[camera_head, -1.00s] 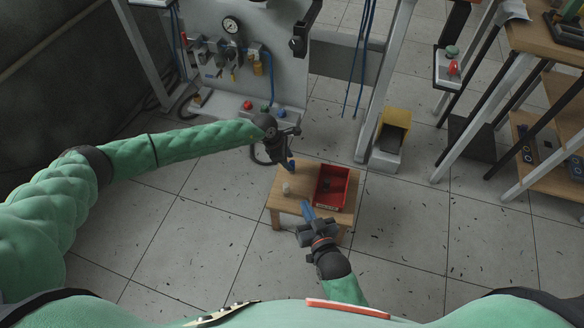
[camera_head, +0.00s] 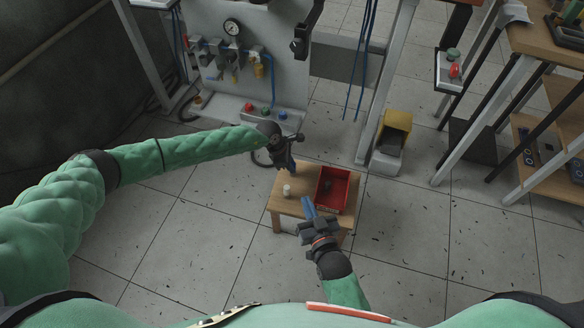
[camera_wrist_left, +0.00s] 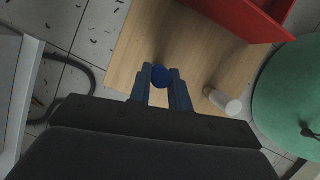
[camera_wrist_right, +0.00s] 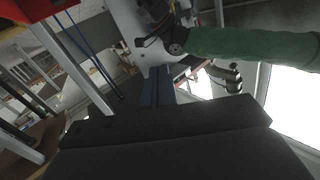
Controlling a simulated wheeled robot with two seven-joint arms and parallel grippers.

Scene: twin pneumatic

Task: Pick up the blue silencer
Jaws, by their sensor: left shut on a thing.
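The blue silencer (camera_wrist_left: 161,76) shows in the left wrist view as a small round blue piece between the fingertips of my left gripper (camera_wrist_left: 160,82). My left gripper is shut on it, above the wooden table. In the head view the left gripper (camera_head: 287,165) is at the table's back left edge, and the silencer is too small to make out there. My right gripper (camera_head: 308,207) is in front of the table's near edge. Its blue fingers lie together in the right wrist view (camera_wrist_right: 157,88), with nothing seen between them.
The small wooden table (camera_head: 283,207) bears a red bin (camera_head: 331,207) at its right and a small white cylinder (camera_head: 287,190) at its left. Behind stands a grey panel (camera_head: 275,60) with a gauge and valves. The floor around is open.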

